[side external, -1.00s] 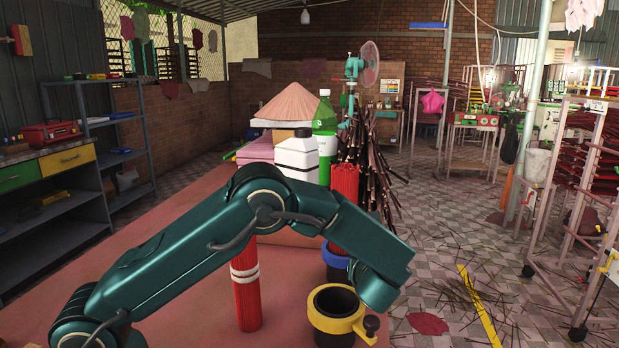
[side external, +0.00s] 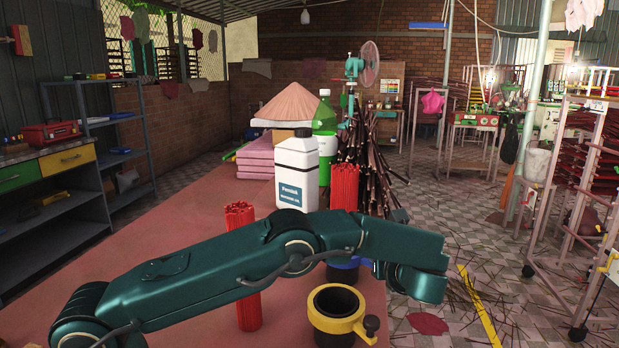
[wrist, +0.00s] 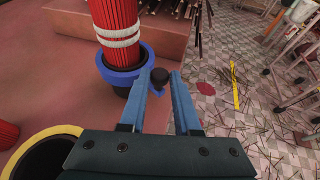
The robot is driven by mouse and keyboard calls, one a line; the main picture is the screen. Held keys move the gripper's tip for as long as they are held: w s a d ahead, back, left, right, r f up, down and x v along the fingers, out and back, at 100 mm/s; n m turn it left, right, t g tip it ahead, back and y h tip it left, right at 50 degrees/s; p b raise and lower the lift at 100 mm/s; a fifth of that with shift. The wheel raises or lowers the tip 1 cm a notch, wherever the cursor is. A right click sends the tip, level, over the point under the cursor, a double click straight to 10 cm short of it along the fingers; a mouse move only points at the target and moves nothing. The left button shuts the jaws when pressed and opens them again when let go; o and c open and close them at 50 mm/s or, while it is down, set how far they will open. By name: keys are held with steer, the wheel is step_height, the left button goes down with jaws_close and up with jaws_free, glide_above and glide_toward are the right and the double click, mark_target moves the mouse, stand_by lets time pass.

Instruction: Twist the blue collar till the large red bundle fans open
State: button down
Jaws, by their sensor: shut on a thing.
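The large red bundle (side external: 344,188) stands upright in the blue collar (side external: 343,274), partly hidden behind my arm. In the wrist view the bundle (wrist: 115,22), with white bands, rises from the blue collar (wrist: 109,77) around a dark cup. A black knob (wrist: 160,78) sticks out from the collar's right side. My gripper (wrist: 162,76) has its two blue fingers on either side of this knob and is shut on it. The fingers are hidden behind my arm in the side view. The sticks look close together; the bundle's top is outside the wrist view.
A yellow-collared dark cup (side external: 338,312) with its own knob stands in front, empty. Another red bundle (side external: 246,300) stands to its left. A white bottle (side external: 297,172), a green bottle (side external: 324,118) and dark sticks (side external: 373,170) stand behind.

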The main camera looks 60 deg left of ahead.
steer(key=shift+w+r+n+g, duration=0.1)
steer(key=shift+w+n+g, duration=0.1)
steer(key=shift+n+g, duration=0.1)
steer(key=c, duration=0.6)
jaws_free()
steer(key=shift+v, duration=2.55)
